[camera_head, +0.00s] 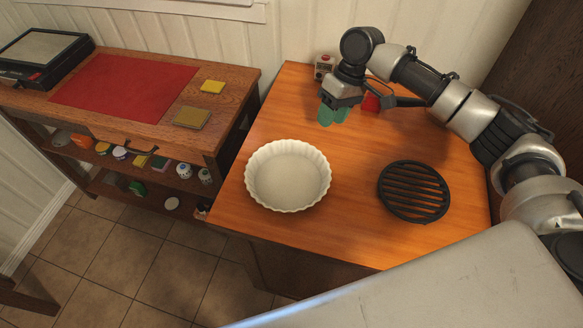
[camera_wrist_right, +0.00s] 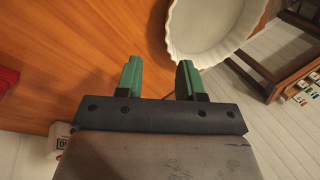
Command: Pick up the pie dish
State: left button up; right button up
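The white fluted pie dish (camera_head: 288,176) sits upright on the wooden counter, left of its middle, and looks empty. It also shows at the top right in the right wrist view (camera_wrist_right: 212,30). My right gripper (camera_head: 332,114) is above the counter, behind and to the right of the dish in the head view. In the right wrist view its two green fingers (camera_wrist_right: 160,78) are apart with nothing between them. The dish rim is just beyond the right-hand finger, and I cannot tell how near they are in height. My left gripper is not in view.
A black round grate (camera_head: 414,191) lies right of the dish. A small white-and-red container (camera_head: 324,67) and a red object (camera_head: 371,102) stand at the back. A lower wooden shelf unit (camera_head: 140,100) adjoins on the left. The counter between dish and grate is clear.

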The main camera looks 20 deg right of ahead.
aim_at(318, 152)
jog(key=f, duration=0.1)
jog(key=s+a+f, duration=0.1)
jog(key=s+a+f+p, duration=0.1)
jog(key=shift+a+f, duration=0.2)
jog(key=shift+f, duration=0.2)
jog(key=shift+w+f, duration=0.1)
jog(key=shift+f, duration=0.25)
jog(key=p+x, duration=0.1)
jog(key=x, duration=0.1)
jog(key=p+x, duration=0.1)
jog(key=x, duration=0.1)
jog(key=shift+s, duration=0.4)
jog(key=shift+a+f, duration=0.15)
jog(key=shift+f, duration=0.35)
jog(key=shift+c, duration=0.2)
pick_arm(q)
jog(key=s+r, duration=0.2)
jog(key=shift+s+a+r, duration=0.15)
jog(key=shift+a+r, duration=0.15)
pick_arm(e)
grip_shut()
jog(key=shift+r, duration=0.1)
